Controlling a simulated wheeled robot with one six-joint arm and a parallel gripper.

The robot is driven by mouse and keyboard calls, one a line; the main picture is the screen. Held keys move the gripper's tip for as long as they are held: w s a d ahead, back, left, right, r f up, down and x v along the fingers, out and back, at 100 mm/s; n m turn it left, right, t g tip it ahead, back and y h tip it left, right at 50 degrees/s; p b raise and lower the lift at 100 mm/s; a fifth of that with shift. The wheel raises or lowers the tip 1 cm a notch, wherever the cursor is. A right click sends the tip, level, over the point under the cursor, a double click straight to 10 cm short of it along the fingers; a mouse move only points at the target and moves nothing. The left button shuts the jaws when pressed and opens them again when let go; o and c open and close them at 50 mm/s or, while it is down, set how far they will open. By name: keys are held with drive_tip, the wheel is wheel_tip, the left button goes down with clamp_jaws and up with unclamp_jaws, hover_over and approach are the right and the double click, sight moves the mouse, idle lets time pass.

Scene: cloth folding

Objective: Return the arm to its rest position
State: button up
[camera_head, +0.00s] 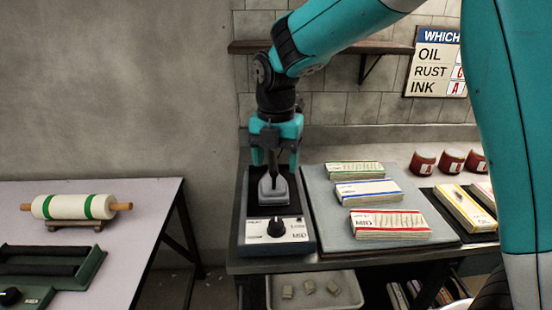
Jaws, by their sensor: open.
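My gripper (273,160) hangs down from the teal arm (335,28) above a dark device (277,237) with a black knob on its front. Its fingers are apart. A small grey block-like thing (273,190) stands on the device just below and between the fingers. I cannot tell whether the fingers touch it.
Red jars (452,161) stand at the back right, and a yellow packet (465,208) lies at the right. A shelf (350,47) and a sign (438,62) are on the wall behind the arm. A table (150,205) at left holds a roller (75,206). A tray (345,290) sits below.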

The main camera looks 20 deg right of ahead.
drive_tip(key=s+a+r+m+y, duration=0.1)
drive_tip(key=s+a+m+y, duration=0.1)
drive_tip(key=s+m, duration=0.8)
drive_tip(key=s+a+r+m+y, duration=0.2)
drive_tip(key=s+m, duration=0.8)
drive_tip(key=s, duration=0.5)
drive_tip(key=shift+a+r+m, duration=0.25)
drive_tip(key=shift+a+m, duration=0.05)
drive_tip(key=shift+m, duration=0.1)
